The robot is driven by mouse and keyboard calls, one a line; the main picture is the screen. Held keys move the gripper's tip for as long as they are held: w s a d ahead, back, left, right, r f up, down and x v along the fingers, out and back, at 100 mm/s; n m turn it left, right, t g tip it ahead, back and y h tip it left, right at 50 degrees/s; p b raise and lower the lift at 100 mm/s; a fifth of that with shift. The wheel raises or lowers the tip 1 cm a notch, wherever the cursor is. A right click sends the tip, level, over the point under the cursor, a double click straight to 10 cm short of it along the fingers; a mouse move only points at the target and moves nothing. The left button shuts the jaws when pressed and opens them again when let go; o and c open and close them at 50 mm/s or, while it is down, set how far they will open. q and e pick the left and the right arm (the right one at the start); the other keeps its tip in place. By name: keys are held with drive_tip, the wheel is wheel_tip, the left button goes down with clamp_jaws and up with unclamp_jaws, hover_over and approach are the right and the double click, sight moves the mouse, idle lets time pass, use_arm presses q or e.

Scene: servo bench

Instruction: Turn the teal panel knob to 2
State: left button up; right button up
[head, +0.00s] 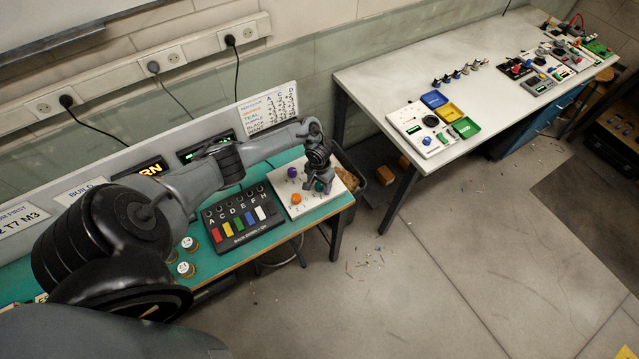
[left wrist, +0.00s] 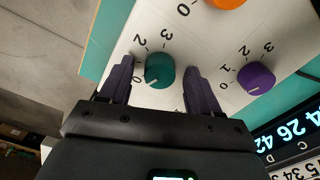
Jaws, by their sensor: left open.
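The teal knob (left wrist: 159,70) sits on the white panel (left wrist: 205,45) between the open fingers of my left gripper (left wrist: 159,67), with a visible gap on each side. Its white pointer mark is at its lower left, toward the printed 0. The 2 and 3 show above it; the left finger partly covers the scale near the 1. In the head view the teal knob (head: 319,186) is partly hidden under my left gripper (head: 321,178), at the right end of the green bench. My right gripper is not in view.
A purple knob (left wrist: 257,77) and an orange knob (head: 296,198) share the panel, close by. A black box with coloured switches (head: 240,217) stands left of the panel. Digital displays (left wrist: 290,128) are near it. A white table (head: 440,75) with other devices stands apart, across open floor.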

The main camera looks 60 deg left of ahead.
use_arm(q)
drive_tip(key=c, duration=1)
drive_tip(key=shift+c, duration=0.2)
drive_tip(key=shift+m, duration=0.4)
drive_tip(key=m, duration=0.2)
drive_tip(key=shift+m+p, duration=0.3)
drive_tip(key=shift+p, duration=0.1)
drive_tip(key=m, duration=0.4)
drive_tip(key=shift+m, duration=0.3)
drive_tip(key=m, duration=0.4)
drive_tip(key=shift+m+b, duration=0.3)
drive_tip(key=shift+b, duration=0.1)
drive_tip(key=m+b, duration=0.1)
drive_tip(key=m, duration=0.4)
drive_tip(key=shift+b, duration=0.3)
